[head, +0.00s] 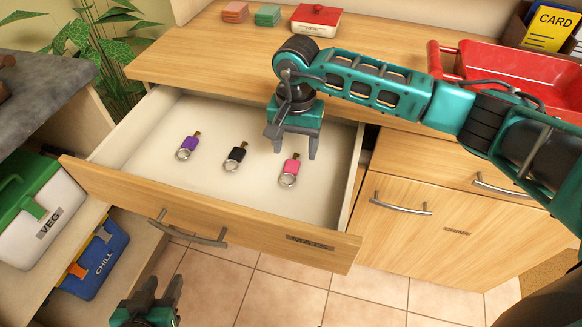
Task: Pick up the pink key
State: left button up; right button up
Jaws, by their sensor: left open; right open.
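The pink key (290,168) lies in the open drawer (205,119), at the right of a row of keys, with its ring toward the drawer front. A black key (237,153) lies in the middle and a purple key (188,144) at the left. My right gripper (291,147) is open and points down into the drawer, just above and behind the pink key; I cannot tell the exact height. Nothing is between its fingers that I can see. My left gripper (157,291) is low at the bottom edge, in front of the drawer, open and empty.
The drawer front has a metal handle (190,233). On the counter (225,45) stand a red box (316,20), small pink and green blocks, and a red rack (500,70) at right. A VEG box (40,215) and a blue CHILL box (95,260) sit at left.

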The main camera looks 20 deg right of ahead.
aim_at(291, 167)
jog(key=shift+w+a+f, duration=0.1)
jog(key=shift+a+f, duration=0.1)
jog(key=shift+f, duration=1.3)
jog(key=shift+w+a+f, duration=0.1)
jog(key=shift+a+f, duration=0.05)
jog(key=shift+f, duration=1.3)
jog(key=c, duration=1.1)
jog(key=shift+r, duration=0.1)
notch_tip(291, 167, up, 20)
jog(key=shift+p, duration=0.45)
